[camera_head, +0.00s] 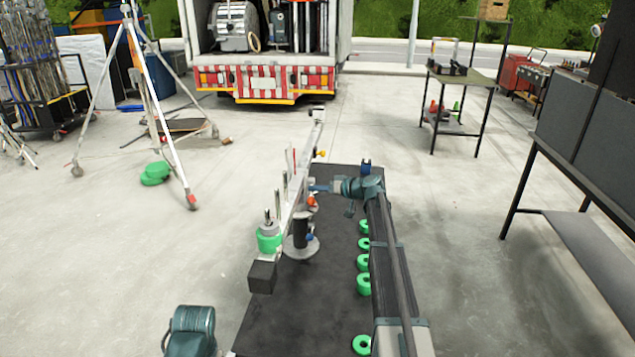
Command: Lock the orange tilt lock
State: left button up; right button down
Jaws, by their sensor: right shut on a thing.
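The orange tilt lock (312,201) is a small orange-red piece on the pale beam's mount, near the middle of the view. My right gripper (313,189) reaches in from the right and is shut on the lock at the side of the mount. The fingers and the lock are small here, so the exact contact is hard to see. The long pale beam (299,190) rests on a dark post (302,231) with a round grey base. A teal part of my left arm shows at the bottom left; its gripper is out of view.
A green weight (268,240) sits on the beam's near end, above a black block (262,277). Several green rings (364,285) lie along the dark platform (300,310). A tripod (150,90) stands at left, a work table (462,76) at right. Open floor surrounds the platform.

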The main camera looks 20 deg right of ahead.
jog(key=m+g+p, duration=0.1)
jog(key=r+m+g+p, duration=0.1)
jog(key=p, duration=0.1)
jog(key=m+g+y+p, duration=0.1)
jog(key=shift+r+g, duration=0.3)
jog(key=shift+r, duration=0.05)
jog(key=shift+r+m+g+y+p, duration=0.2)
jog(key=shift+m+g+y+p, duration=0.1)
jog(key=shift+m+g+p, duration=0.4)
jog(key=shift+r+m+g+y+p, duration=0.2)
jog(key=shift+m+g+y+p, duration=0.1)
jog(key=shift+m+g+p, duration=0.25)
jog(key=c, duration=1.2)
grip_release()
jog(key=shift+o, duration=0.2)
jog(key=shift+d+r, duration=0.1)
